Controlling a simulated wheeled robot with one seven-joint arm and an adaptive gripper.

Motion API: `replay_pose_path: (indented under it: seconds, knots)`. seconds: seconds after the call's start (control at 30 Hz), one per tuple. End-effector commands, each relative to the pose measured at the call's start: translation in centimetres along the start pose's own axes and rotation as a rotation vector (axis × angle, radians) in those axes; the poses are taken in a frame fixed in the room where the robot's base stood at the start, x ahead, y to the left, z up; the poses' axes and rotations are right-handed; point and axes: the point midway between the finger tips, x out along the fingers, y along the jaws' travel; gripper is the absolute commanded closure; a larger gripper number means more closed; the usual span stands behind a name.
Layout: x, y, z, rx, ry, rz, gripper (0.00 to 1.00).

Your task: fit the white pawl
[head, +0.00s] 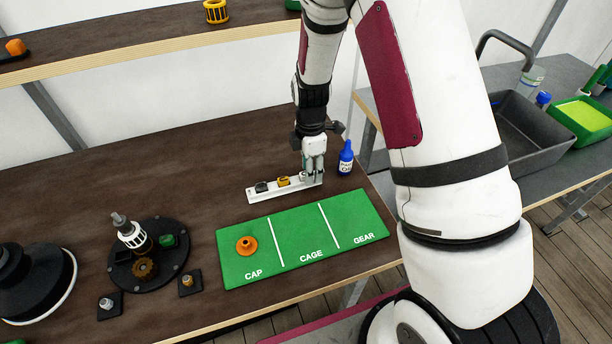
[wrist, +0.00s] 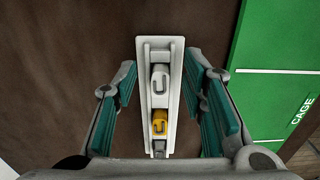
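The white pawl (wrist: 160,78) lies in the far end of a narrow white tray (wrist: 146,112), in line with a yellow pawl (wrist: 159,123) and a black one (wrist: 159,147). In the head view the tray (head: 262,196) lies on the bench behind the green mat; the white pawl is mostly hidden by my gripper there. My gripper (head: 314,170) points down over the tray's right end. In the wrist view its teal-padded fingers (wrist: 160,88) are wide apart, one on each side of the tray, with nothing between the pads touching them.
The green mat (head: 290,243) marked CAP, CAGE, GEAR holds an orange cap (head: 246,245). A blue bottle (head: 346,158) stands close right of my gripper. A black round base (head: 150,272) with a white-and-black part and a brown gear (head: 145,268) sits left. A shelf (head: 150,45) runs behind.

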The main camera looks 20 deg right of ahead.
Motion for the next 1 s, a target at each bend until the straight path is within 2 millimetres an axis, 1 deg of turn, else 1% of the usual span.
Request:
replay_pose_path:
  seconds: [0.23,0.27,0.3,0.37,0.4,0.43,0.8,1.0]
  knots:
    - [0.21,0.03,0.01,0.000,0.000,0.001,0.62]
    - [0.20,0.03,0.01,0.000,0.000,0.001,0.64]
    - [0.20,0.03,0.01,0.000,0.000,0.001,0.73]
    - [0.19,0.03,0.01,0.000,0.000,0.001,0.87]
    - [0.19,0.02,0.01,0.000,0.000,0.001,0.96]
    - [0.19,0.02,0.01,0.000,0.000,0.001,1.00]
    - [0.11,0.03,0.01,0.000,0.000,0.001,1.00]
    - [-0.77,0.10,0.01,0.000,0.001,0.002,1.00]
